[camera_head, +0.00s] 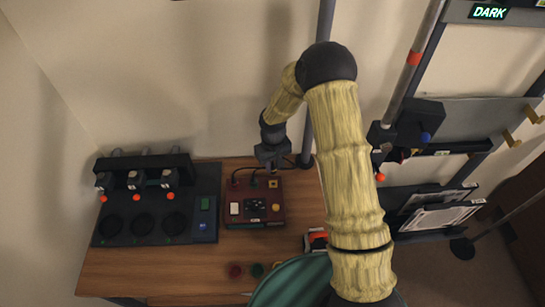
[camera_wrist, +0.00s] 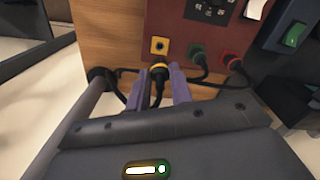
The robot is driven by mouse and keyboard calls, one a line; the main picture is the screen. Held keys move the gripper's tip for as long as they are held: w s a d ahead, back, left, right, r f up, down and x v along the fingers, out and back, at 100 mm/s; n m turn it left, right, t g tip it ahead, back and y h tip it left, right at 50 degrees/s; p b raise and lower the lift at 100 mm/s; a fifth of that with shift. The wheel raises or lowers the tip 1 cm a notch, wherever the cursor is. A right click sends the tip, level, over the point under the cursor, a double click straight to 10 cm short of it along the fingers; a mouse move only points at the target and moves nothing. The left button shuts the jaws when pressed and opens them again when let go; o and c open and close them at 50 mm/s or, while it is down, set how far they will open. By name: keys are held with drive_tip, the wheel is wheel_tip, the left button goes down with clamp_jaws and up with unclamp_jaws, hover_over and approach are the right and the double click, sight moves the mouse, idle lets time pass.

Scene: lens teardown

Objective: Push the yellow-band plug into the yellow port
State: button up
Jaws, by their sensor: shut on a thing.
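The yellow port (camera_wrist: 159,45) is a small yellow square with a dark hole on the face of a dark red box (camera_wrist: 178,22). The yellow-band plug (camera_wrist: 158,68) is black with a yellow ring and points toward the port from just below it in the wrist view. The port's hole still shows, so the plug is outside it. My gripper (camera_wrist: 159,78) has its two purple fingers shut on the plug. In the head view my gripper (camera_head: 272,160) is at the back edge of the red box (camera_head: 240,219); the plug is hidden there.
A green-banded plug (camera_wrist: 197,56) and a red-banded plug (camera_wrist: 230,59) sit in ports beside the yellow one, with black cables trailing. A dark rack (camera_head: 205,178) stands left of the box on the wooden table (camera_head: 130,270). A grey post (camera_head: 323,30) rises behind.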

sight(273, 174)
drive_tip(key=shift+s, duration=0.1)
drive_tip(key=shift+f+b, duration=1.95)
drive_tip(key=shift+f, duration=0.9)
drive_tip(key=shift+f+b, duration=0.5)
drive_tip(key=shift+f, duration=0.1)
idle(0.5)
drive_tip(key=o, duration=1)
drive_tip(key=shift+s, duration=0.1)
drive_tip(key=shift+r, duration=0.1)
